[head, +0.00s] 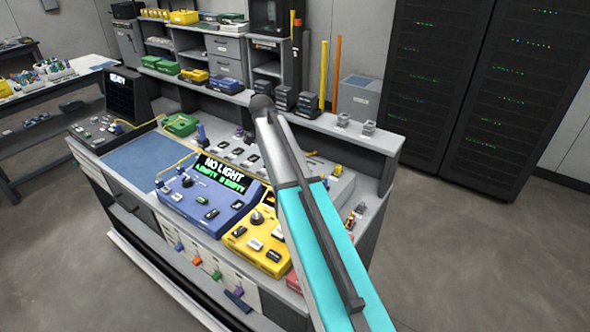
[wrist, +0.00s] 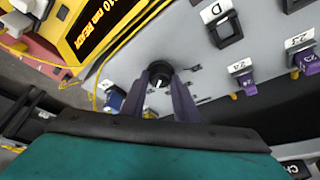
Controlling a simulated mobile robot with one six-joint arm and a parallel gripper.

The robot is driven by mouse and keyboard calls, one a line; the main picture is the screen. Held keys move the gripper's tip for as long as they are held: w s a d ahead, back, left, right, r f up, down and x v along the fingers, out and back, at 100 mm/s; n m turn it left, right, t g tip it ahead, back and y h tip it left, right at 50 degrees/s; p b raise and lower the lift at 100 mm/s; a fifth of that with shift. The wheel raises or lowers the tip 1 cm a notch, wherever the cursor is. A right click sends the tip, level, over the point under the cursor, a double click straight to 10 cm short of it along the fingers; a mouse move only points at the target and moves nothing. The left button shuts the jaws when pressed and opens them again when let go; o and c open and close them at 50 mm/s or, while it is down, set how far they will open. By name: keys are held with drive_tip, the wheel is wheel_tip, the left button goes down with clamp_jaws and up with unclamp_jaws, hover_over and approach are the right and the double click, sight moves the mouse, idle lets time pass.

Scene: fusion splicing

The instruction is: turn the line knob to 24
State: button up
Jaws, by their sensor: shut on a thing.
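In the wrist view a round black knob (wrist: 160,69) stands on a light grey panel (wrist: 125,62). My gripper (wrist: 162,88) has its two dark fingers closed on the knob, one on each side. A small white mark shows on the knob between the fingers. To the right, labels 24 (wrist: 240,66) and 23 (wrist: 299,40) sit above purple connectors (wrist: 248,86). Small print around the knob is too blurred to read. In the head view my arm covers the gripper and the knob.
A blue unit (head: 212,197) reading NO LIGHT and a yellow unit (head: 255,240) stand left of my arm on the bench. Thin yellow cable (wrist: 95,88) runs along the panel's left side. Dark server racks (head: 470,90) stand behind. Floor at right is clear.

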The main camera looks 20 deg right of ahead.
drive_tip(key=shift+w+m, duration=0.25)
drive_tip(key=shift+m, duration=0.35)
drive_tip(key=o, duration=1)
drive_tip(key=shift+o, duration=0.3)
drive_tip(key=shift+s, duration=0.1)
drive_tip(key=shift+r, duration=0.1)
drive_tip(key=b+v, duration=0.2)
drive_tip(key=v, duration=1.1)
drive_tip(key=shift+w+r+b, duration=0.3)
drive_tip(key=shift+f+g, duration=0.1)
drive_tip(key=shift+g, duration=0.2)
